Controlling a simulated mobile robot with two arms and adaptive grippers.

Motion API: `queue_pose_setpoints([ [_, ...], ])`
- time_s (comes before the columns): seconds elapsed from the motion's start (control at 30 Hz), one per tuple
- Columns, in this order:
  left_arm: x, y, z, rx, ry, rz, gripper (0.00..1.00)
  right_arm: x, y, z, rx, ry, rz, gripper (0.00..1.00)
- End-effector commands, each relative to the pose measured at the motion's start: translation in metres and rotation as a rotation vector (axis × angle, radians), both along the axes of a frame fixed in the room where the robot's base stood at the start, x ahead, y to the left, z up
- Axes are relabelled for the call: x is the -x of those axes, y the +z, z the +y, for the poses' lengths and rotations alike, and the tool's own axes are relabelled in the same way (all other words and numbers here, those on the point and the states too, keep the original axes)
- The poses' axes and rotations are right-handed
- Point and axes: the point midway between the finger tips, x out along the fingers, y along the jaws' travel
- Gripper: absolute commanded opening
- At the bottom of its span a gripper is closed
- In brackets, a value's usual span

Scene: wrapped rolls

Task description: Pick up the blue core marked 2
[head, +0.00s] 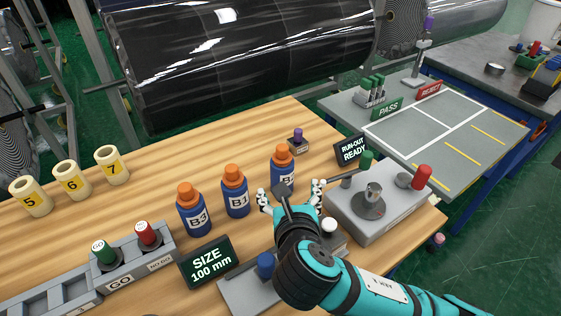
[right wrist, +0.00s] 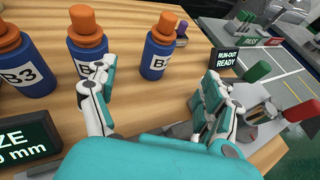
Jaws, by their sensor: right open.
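Three blue cores with orange tops stand upright in a row on the wooden table. The left one (head: 193,210) reads B3 and the middle one (head: 235,192) reads B1. The right one (head: 282,164) has a label starting with B; its digit is too unclear to read. In the right wrist view this core (right wrist: 157,52) stands ahead, between the directions of the two fingers. My right gripper (head: 291,193) is open and empty, its fingers spread just in front of the right core. I cannot tell whether they touch it. My left gripper is not in view.
A grey device (head: 375,212) with a red knob stands right of my gripper. A SIZE 100 mm sign (head: 208,262) and a GO gauge rack (head: 135,265) lie front left. A small purple-topped piece (head: 298,140) and a RUN-OUT READY sign (head: 352,149) stand behind.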

Motion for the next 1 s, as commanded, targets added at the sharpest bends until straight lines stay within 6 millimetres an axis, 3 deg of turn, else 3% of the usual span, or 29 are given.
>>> queue_pose_setpoints([
  [0.07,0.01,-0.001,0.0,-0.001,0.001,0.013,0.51,-0.01,-0.005,0.0,0.006,-0.002,0.0,0.83],
  [0.3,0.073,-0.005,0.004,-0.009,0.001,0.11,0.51,-0.058,-0.026,0.004,0.002,-0.004,0.003,0.83],
  [0.37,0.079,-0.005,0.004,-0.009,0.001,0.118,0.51,-0.07,-0.031,0.005,0.001,-0.004,0.002,0.83],
  [0.47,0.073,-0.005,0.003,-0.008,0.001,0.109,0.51,-0.087,-0.038,0.007,0.001,-0.003,0.003,0.83],
  [0.7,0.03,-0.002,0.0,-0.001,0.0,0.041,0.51,-0.108,-0.047,0.009,-0.003,-0.001,0.001,0.83],
  [0.83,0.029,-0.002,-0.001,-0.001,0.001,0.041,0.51,-0.116,-0.055,0.01,-0.001,-0.002,0.004,0.83],
  [1.0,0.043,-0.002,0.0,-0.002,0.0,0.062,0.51,-0.138,-0.07,0.012,-0.002,-0.003,0.002,0.83],
])
